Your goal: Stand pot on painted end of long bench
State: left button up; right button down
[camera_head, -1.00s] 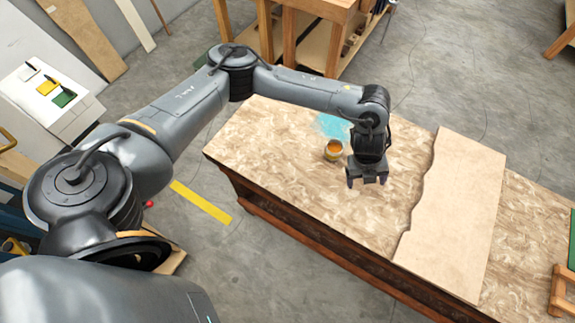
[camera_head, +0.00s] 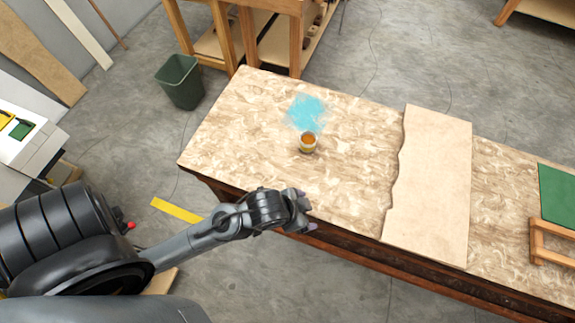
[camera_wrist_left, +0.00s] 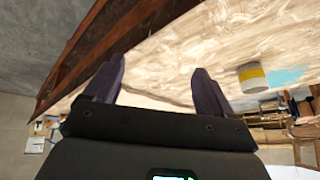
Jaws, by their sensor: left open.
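The pot (camera_head: 308,143), a small cup with a yellow band and orange contents, stands upright on the long bench (camera_head: 240,125). It is just in front of the blue painted patch (camera_head: 306,110); I cannot tell whether its base touches the paint. My left gripper (camera_head: 306,210) is open and empty at the bench's front edge, well apart from the pot. In the left wrist view, nothing is between its fingers (camera_wrist_left: 160,68). The pot (camera_wrist_left: 252,78) and blue paint (camera_wrist_left: 285,77) show to their right. My right gripper is not in view.
A pale wavy-edged board (camera_head: 432,185) lies across the bench right of the pot. A green panel (camera_head: 556,195) and wooden frame (camera_head: 550,240) are at the far right. A green bin (camera_head: 180,82) stands on the floor behind. The bench around the pot is clear.

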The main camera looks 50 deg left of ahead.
pick_arm(q)
jog(key=s+a+f+n+g+y, duration=0.1)
jog(key=s+a+n+g, duration=0.1)
jog(key=s+a, duration=0.4)
jog(key=shift+s+f+n, duration=0.4)
jog(key=shift+s, duration=0.05)
